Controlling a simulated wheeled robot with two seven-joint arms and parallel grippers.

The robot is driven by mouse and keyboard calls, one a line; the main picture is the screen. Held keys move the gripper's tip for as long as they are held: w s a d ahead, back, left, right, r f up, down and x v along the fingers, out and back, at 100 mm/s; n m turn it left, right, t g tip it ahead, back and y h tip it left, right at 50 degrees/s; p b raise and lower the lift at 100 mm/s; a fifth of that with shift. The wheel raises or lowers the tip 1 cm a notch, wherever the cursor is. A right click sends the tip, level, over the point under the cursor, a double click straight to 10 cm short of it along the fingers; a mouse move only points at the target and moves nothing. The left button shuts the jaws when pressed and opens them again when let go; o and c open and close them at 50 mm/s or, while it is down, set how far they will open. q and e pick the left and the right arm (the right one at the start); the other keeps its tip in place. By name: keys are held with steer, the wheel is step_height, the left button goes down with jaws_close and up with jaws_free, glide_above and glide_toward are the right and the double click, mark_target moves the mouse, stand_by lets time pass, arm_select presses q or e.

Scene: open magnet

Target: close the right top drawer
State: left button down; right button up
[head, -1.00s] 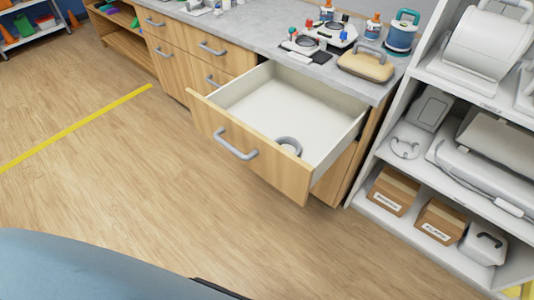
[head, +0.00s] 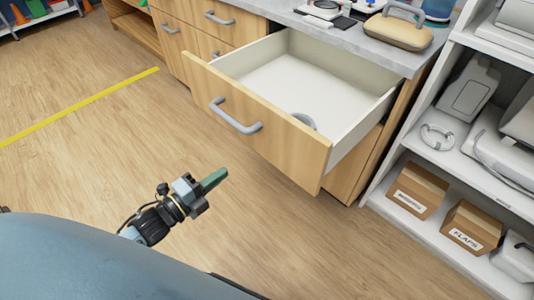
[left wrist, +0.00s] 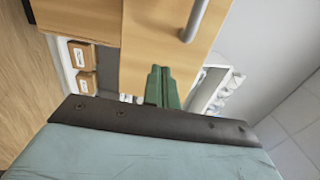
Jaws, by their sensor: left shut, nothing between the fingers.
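My right gripper is out of view.
A grey countertop (head: 357,41) above the drawer holds a tan case (head: 398,34) and other items. A white shelf unit (head: 385,195) with cardboard boxes (head: 416,190) stands close on the right. The wooden floor in front is clear, with a yellow line (head: 80,107) at left.

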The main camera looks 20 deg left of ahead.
mark_target(267, 140)
arm_select(q)
steer(key=b+x, duration=0.1)
steer(key=x, duration=0.5)
steer(key=b+x, duration=0.1)
steer(key=x, duration=0.5)
steer(key=shift+w+d+r+b, duration=0.2)
steer(key=shift+w+r+b, duration=0.05)
steer(key=shift+w+b, duration=0.05)
steer(key=shift+w+d, duration=0.25)
steer(key=shift+w, duration=0.4)
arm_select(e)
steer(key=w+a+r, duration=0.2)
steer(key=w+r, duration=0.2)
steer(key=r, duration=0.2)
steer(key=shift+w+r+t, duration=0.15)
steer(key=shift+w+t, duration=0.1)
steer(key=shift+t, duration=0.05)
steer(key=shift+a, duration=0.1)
